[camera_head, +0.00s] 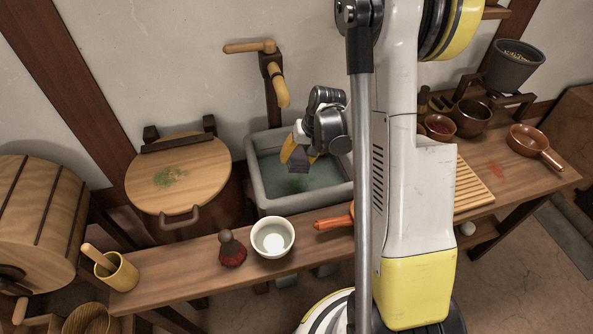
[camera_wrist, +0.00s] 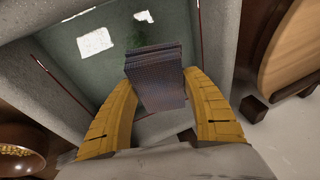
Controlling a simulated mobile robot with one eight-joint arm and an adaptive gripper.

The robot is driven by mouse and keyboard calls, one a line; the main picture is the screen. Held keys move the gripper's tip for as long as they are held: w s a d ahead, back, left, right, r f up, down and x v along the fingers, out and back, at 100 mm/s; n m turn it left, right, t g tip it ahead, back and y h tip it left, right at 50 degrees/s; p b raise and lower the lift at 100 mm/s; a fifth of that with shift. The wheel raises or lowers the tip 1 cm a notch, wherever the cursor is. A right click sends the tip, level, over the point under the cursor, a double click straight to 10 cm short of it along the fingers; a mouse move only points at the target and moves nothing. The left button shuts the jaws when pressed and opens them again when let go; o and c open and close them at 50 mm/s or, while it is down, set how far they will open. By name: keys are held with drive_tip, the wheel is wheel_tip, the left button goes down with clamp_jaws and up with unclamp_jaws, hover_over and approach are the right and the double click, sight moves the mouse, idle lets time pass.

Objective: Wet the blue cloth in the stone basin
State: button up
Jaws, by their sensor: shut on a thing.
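The stone basin (camera_head: 252,172) is a grey square trough with greenish water (camera_head: 268,172) in it, behind the bench. My gripper (camera_head: 300,154) is over the basin, pointing down, its yellow fingers shut on a folded dark blue-grey cloth (camera_head: 297,164). In the wrist view the cloth (camera_wrist: 155,82) is a thick folded block between the two fingers of my gripper (camera_wrist: 160,92), with the basin's water (camera_wrist: 100,70) beyond it. The cloth's lower edge overlaps the water in the head view; I cannot tell whether it touches the surface.
A wooden spout (camera_head: 280,88) stands behind the basin. A round lidded tub (camera_head: 200,165) is at its left. On the bench (camera_head: 185,290) in front are a white bowl (camera_head: 272,250), a red-bottomed brush (camera_head: 231,250) and an orange handle (camera_head: 334,222). Pots stand at the right.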

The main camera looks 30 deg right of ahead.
sight(293, 153)
drive_tip(key=shift+r+p, duration=1.6)
drive_tip(key=shift+r, duration=1.15)
drive_tip(key=shift+r+p, duration=1.35)
drive_tip(key=shift+r, duration=0.7)
drive_tip(key=shift+f, duration=0.1)
drive_tip(key=shift+a, duration=0.1)
